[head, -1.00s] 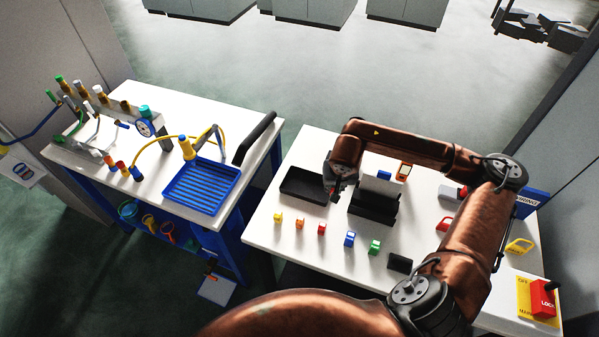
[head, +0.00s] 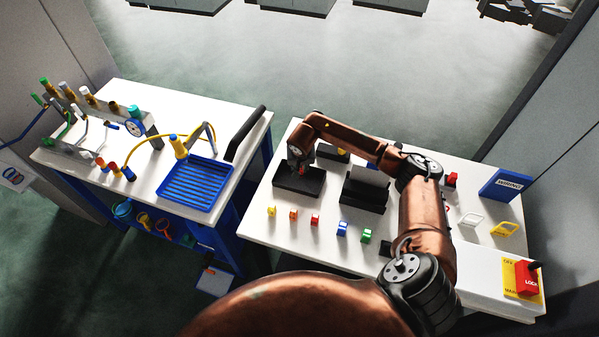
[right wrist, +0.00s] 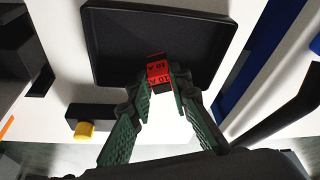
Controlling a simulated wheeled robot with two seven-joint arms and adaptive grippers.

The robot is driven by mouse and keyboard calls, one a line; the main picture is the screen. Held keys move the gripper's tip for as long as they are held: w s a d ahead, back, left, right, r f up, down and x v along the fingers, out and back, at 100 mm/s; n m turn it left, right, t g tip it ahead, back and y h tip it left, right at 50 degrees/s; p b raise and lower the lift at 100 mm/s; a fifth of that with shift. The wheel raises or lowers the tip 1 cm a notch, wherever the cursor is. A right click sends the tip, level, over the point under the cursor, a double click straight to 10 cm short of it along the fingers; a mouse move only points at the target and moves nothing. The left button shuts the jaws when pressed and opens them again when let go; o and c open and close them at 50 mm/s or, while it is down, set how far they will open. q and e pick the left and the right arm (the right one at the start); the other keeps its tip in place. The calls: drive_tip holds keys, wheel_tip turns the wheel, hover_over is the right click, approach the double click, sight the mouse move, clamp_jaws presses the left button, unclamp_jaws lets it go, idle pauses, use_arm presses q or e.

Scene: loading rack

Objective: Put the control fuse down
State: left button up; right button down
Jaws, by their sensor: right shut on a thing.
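The control fuse (right wrist: 157,70) is a small red block marked "10 A" in the right wrist view. My right gripper (right wrist: 160,84) is shut on it, with the green-padded fingers on either side. A shallow black tray (right wrist: 107,45) lies beneath and beyond the fuse; whether the fuse touches its floor I cannot tell. In the head view my right gripper (head: 299,164) is over the black tray (head: 300,187) on the white table. The gripper partly hides the fuse there. My left gripper is not in view.
A black stepped holder (head: 364,194) stands right of the tray. Small coloured pieces, including a yellow one (head: 271,212) and a blue one (head: 342,229), line the table's front. A blue ribbed tray (head: 196,185) sits on the left bench, across a gap.

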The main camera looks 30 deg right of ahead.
sight(300, 171)
drive_tip(key=shift+w+f, duration=0.25)
drive_tip(key=shift+f, duration=0.05)
wheel_tip(300, 171, down, 2)
drive_tip(key=shift+s+f+p, duration=0.1)
drive_tip(key=shift+f+p, duration=0.05)
drive_tip(key=shift+p, duration=0.55)
drive_tip(key=shift+f, duration=0.3)
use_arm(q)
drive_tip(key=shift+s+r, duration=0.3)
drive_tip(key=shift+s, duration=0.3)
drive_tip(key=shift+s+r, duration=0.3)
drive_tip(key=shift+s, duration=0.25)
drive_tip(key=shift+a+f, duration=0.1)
use_arm(e)
drive_tip(key=shift+f, duration=0.2)
drive_tip(key=c, duration=1.8)
unclamp_jaws()
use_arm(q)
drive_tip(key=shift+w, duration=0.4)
use_arm(e)
drive_tip(key=shift+r, duration=0.1)
